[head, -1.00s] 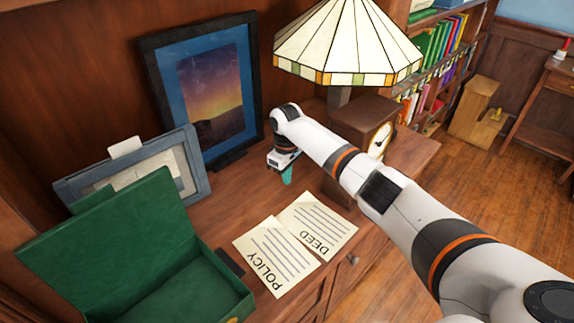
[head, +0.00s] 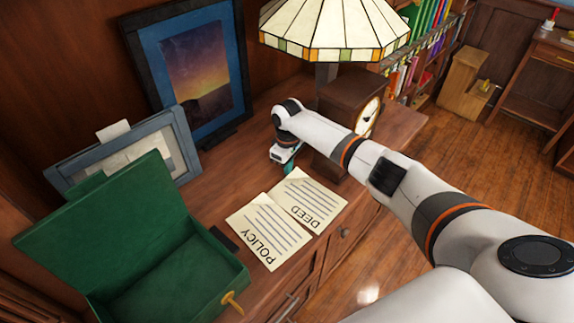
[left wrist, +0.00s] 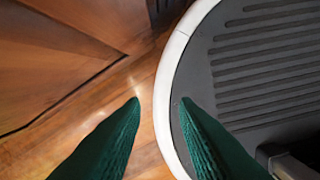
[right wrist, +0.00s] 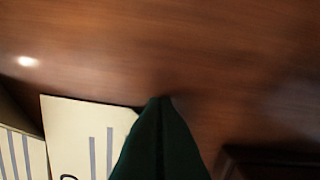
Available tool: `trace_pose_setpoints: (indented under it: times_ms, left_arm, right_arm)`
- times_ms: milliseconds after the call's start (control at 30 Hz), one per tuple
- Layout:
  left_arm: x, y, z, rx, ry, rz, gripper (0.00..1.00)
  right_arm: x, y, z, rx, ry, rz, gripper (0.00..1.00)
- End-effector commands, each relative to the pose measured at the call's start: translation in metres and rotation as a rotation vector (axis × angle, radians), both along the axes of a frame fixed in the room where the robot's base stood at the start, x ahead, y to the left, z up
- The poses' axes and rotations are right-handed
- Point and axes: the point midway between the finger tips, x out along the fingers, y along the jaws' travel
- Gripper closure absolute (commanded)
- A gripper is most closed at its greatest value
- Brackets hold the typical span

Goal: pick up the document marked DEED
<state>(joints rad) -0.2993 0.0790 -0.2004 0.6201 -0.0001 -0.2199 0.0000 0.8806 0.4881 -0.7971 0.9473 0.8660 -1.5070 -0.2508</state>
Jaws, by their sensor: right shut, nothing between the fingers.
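The document marked DEED (head: 308,201) lies flat on the wooden desk top, beside the document marked POLICY (head: 268,232), their edges close together. My right gripper (head: 289,169) is shut and empty, pointing down at the far edge of the DEED sheet. In the right wrist view, its closed green fingers (right wrist: 160,105) stand over bare wood at the corner of a cream sheet (right wrist: 85,130) with grey lines; I cannot tell whether they touch it. My left gripper (left wrist: 157,103) is open and empty, above the floor and my base, and is out of the head view.
An open green box (head: 110,225) with a key stands left of the papers. Framed pictures (head: 195,70) lean behind. A stained-glass lamp (head: 335,30) and a wooden clock (head: 350,105) stand close to my right arm. The desk's front edge lies just past the papers.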

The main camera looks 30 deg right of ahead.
Motion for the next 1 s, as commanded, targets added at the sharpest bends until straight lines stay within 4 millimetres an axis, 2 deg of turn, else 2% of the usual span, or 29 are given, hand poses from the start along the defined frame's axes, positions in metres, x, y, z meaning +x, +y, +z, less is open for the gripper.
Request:
trace_pose_setpoints:
  times_ms: [300,400,833,1000]
  left_arm:
    - [-0.001,0.000,0.036,0.000,0.002,0.000,0.73]
    - [-0.001,0.000,0.042,0.000,0.002,0.000,0.73]
    - [-0.002,0.000,0.041,0.001,0.003,0.001,0.73]
    - [-0.002,0.000,0.042,0.000,0.002,0.001,0.73]
  right_arm:
    - [-0.022,-0.012,0.005,0.000,0.002,0.000,1.00]
    - [-0.028,-0.015,0.003,0.000,0.002,0.000,1.00]
    - [-0.029,-0.016,0.001,0.000,-0.001,0.000,1.00]
    - [-0.028,-0.016,0.017,0.001,-0.003,0.000,1.00]
